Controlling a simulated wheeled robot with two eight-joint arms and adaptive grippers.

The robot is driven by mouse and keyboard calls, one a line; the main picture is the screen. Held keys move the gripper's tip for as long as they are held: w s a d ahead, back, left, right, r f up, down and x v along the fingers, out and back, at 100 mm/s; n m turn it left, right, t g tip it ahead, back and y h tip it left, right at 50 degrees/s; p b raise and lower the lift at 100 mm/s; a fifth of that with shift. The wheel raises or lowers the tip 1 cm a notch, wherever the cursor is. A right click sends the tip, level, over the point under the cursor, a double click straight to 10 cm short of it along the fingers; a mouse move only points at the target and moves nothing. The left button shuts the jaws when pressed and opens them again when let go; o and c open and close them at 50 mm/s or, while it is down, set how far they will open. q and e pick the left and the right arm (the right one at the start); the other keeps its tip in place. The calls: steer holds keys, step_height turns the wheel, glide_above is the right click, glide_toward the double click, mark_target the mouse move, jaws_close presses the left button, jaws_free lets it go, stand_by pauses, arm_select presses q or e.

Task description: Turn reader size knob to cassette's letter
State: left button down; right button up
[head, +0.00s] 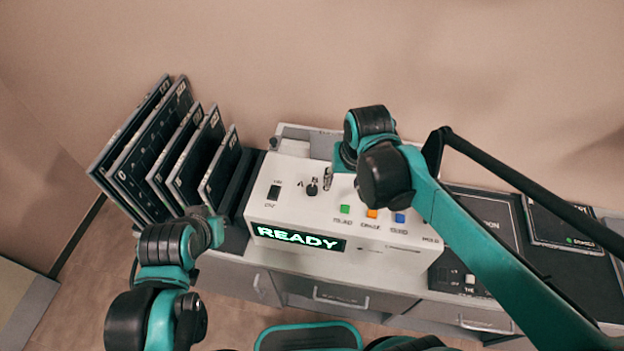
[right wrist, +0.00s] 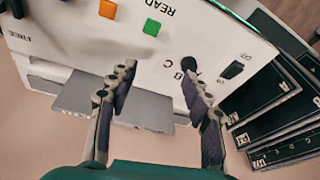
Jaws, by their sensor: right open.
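The white reader (head: 290,210) stands on a counter, its green display (head: 300,238) reading READY. Its black size knob (head: 311,190) is on the top face, with letters A and B beside it. In the right wrist view the knob (right wrist: 191,68) is next to the right-hand fingertip, with B and C legible; I cannot tell which letter it points to. My right gripper (right wrist: 157,76) is open and empty over the rear of the reader; in the head view a fingertip (head: 328,178) shows just right of the knob.
Several dark cassettes (head: 152,140) stand in a rack left of the reader; their letters are unclear. A black switch (head: 274,191) and green (head: 345,209), orange (head: 371,213) and blue (head: 399,218) buttons flank the knob. A grey plate (right wrist: 150,108) lies behind the reader.

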mark_target(312, 188)
steer(key=w+a+g+p, duration=0.1)
steer(key=w+a, duration=0.1)
steer(key=w+a+f+g, duration=0.1)
steer(key=w+a, duration=0.1)
steer(key=w+a+f+p, duration=0.1)
steer(key=w+a, duration=0.1)
steer(key=shift+a+m+g+p, duration=0.3)
steer(key=shift+g, duration=0.1)
steer(key=shift+w+a+f, duration=0.15)
steer(key=shift+a+f, duration=0.05)
steer(key=shift+f, duration=0.05)
step_height(312, 188, down, 8)
steer(key=shift+r+b, duration=0.1)
steer(key=shift+b, duration=0.85)
jaws_close()
